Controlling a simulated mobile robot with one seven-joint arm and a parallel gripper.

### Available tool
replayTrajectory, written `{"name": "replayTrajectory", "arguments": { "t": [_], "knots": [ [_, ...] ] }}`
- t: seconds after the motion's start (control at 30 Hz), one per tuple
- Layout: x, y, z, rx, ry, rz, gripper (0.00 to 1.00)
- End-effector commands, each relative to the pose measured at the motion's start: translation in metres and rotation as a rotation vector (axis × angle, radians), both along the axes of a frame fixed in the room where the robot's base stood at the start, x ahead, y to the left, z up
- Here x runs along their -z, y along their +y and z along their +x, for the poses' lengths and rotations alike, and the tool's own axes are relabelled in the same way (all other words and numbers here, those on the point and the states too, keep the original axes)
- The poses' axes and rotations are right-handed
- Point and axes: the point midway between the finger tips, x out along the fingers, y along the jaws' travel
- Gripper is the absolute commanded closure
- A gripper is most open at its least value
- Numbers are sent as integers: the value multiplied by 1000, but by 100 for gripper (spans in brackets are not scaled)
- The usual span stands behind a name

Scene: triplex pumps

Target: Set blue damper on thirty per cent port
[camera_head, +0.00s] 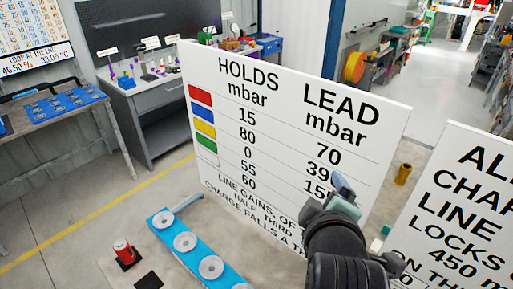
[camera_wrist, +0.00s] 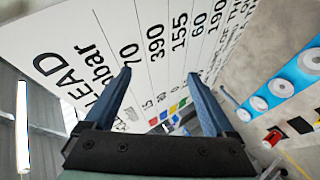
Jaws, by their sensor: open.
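My gripper (camera_head: 342,195) is raised in front of the large white board in the head view. In the wrist view its two blue fingers (camera_wrist: 157,75) are spread apart with nothing between them. I cannot pick out a blue damper in either view. A blue plate with several pale round discs (camera_head: 163,220) lies low at the lower left of the board; it also shows at the right of the wrist view (camera_wrist: 272,98). I see no readable percentage on it, so I cannot tell which disc, if any, is the thirty per cent port.
The white board (camera_head: 290,85) lists HOLDS and LEAD values beside colour squares. A red cylinder (camera_head: 123,251) stands on a black square left of the plate. A yellow cylinder (camera_head: 403,174) stands behind a second board (camera_head: 455,215). A workbench (camera_head: 165,100) stands behind; floor is clear at left.

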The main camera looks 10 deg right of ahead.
Motion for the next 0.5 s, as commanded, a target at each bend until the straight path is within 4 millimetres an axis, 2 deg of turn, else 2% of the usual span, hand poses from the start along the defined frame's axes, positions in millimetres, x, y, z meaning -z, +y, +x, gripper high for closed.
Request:
{"name": "replayTrajectory", "arguments": {
  "t": [0.03,0.13,0.2,0.3,0.4,0.5],
  "knots": [
    [-52,19,15,5,-186,60,11],
    [-147,57,25,-18,-535,236,11],
    [-210,85,17,-71,-758,385,11],
    [-286,120,-10,-183,-1020,605,11],
    [-338,145,-43,-306,-1198,795,11],
    [-368,159,-68,-399,-1298,925,11]
  ]
}}
